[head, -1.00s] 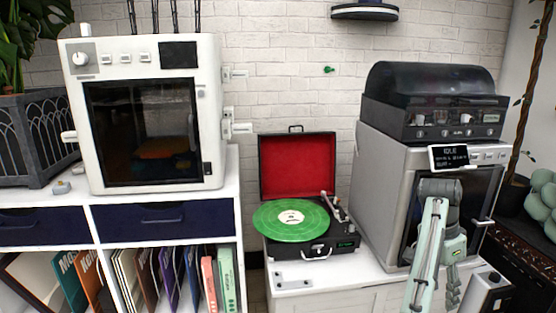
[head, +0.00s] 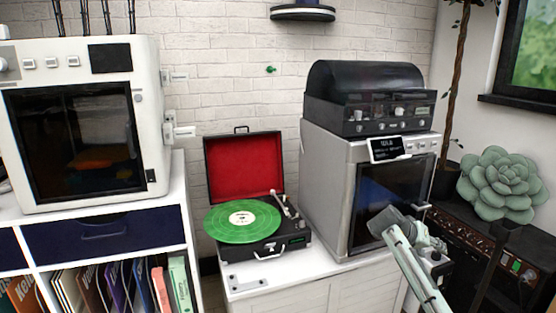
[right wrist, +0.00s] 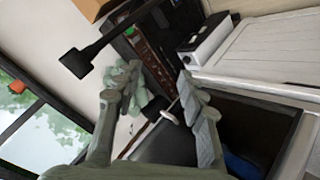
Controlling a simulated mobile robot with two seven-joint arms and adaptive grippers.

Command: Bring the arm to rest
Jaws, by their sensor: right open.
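My right gripper (head: 436,262) is at the lower right of the head view, in front of the silver cabinet with a dark glass door (head: 392,200). Its fingers are small and partly hidden by my arm there. In the right wrist view the two grey-green fingers (right wrist: 150,92) stand wide apart with nothing gripped. A small pale knob or handle end shows behind the gap, close to the right finger; I cannot tell its distance. My left gripper is not in view.
An amplifier (head: 480,240) and a succulent plant (head: 502,186) are close on the right. A white cased device (right wrist: 206,42) shows in the wrist view.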

